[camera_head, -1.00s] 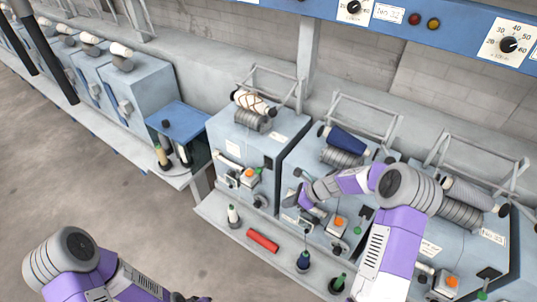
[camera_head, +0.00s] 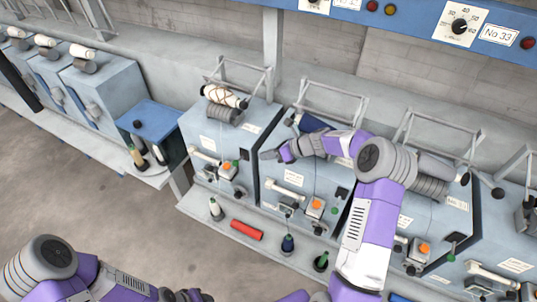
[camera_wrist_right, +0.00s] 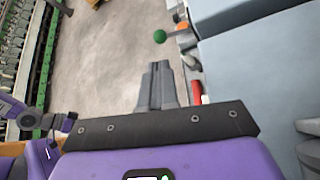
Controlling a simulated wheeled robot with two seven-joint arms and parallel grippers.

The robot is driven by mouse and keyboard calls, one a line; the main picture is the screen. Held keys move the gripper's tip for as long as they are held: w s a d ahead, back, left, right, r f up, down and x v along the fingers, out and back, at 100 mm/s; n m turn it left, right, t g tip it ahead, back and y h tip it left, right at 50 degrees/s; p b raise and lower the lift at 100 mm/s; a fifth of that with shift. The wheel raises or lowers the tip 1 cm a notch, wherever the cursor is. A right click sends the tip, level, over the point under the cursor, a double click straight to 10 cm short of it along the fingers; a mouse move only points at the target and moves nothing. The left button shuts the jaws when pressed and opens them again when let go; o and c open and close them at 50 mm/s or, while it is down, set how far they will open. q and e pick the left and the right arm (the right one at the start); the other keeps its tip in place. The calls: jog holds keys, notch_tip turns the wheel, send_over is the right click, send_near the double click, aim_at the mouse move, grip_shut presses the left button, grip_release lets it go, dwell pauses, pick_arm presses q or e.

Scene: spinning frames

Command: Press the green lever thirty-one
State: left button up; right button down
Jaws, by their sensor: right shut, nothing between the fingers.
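Small green knobs show on the blue-grey spinning machines in the head view: one on the left machine (camera_head: 236,163), one on the middle machine (camera_head: 335,211), one on the right machine (camera_head: 451,258). The machine plates are too small to read, so I cannot tell which is thirty-one. My right gripper (camera_head: 273,155) is shut and empty, at the upper left front of the middle machine. In the right wrist view its shut fingers (camera_wrist_right: 157,85) point towards the floor, with a green ball knob (camera_wrist_right: 160,37) ahead, apart from them. My left gripper (camera_head: 188,296) is barely visible at the bottom edge.
Orange buttons (camera_head: 315,204) sit on the machine fronts. A red cylinder (camera_head: 246,230) and several bobbins (camera_head: 288,243) stand or lie on the ledge below. Wire frames and spools (camera_head: 222,97) top the machines. Open floor lies at left.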

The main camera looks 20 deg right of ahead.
aim_at(235, 163)
jog(key=x, duration=1)
jog(key=shift+w+a+f, duration=0.1)
jog(key=shift+a, duration=0.1)
